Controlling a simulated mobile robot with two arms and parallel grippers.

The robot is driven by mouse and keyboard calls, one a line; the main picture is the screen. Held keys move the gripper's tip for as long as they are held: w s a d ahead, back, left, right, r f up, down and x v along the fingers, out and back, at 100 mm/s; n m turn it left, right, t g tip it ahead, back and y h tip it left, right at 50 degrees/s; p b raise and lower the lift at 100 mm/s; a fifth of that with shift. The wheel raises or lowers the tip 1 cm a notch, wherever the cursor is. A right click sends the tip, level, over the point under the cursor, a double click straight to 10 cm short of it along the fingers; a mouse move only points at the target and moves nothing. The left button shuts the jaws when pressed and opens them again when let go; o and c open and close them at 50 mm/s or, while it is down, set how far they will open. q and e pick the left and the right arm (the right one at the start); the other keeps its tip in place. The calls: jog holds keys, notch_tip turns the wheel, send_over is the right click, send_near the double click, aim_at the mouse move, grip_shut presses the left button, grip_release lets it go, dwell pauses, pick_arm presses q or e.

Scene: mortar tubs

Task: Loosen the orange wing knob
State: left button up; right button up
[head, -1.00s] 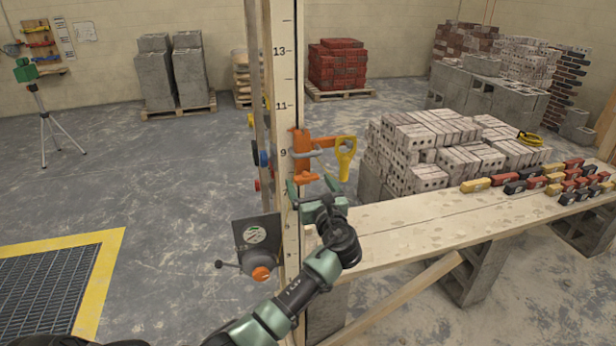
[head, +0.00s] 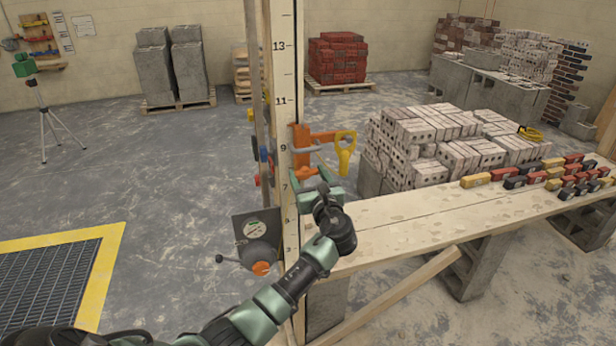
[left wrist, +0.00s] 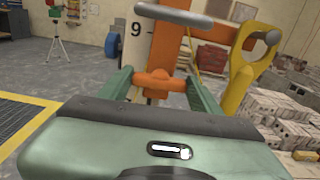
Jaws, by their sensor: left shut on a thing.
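The orange wing knob (left wrist: 158,82) shows in the left wrist view between the two green fingers of my left gripper (left wrist: 152,86). The gripper is shut on it. In the head view my left gripper (head: 310,184) is at the post, just under the orange clamp (head: 301,138), and the knob is mostly hidden by the fingers there. The clamp sits on the numbered wooden post (head: 286,90) around the 9 mark, with a grey bar across its front. A yellow handle (head: 345,152) hangs from the clamp's arm at right. My right gripper is not in view.
A plank bench (head: 420,222) runs right from the post, with small coloured blocks (head: 550,174) at its far end. Stacked bricks (head: 430,140) stand behind it. A grey box with a lever (head: 257,240) is low on the post. Open floor lies left.

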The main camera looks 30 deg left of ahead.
pick_arm(q)
jog(key=n+b, duration=0.2)
jog(key=n, duration=0.2)
jog(key=shift+f+b, duration=0.2)
jog(key=shift+b, duration=0.15)
jog(key=shift+s+n+b, duration=0.1)
jog(key=shift+n+b, duration=5.1)
jog(key=shift+n, duration=1.6)
jog(key=o, duration=1.4)
jog(key=shift+r, duration=0.1)
jog(key=shift+a, duration=0.1)
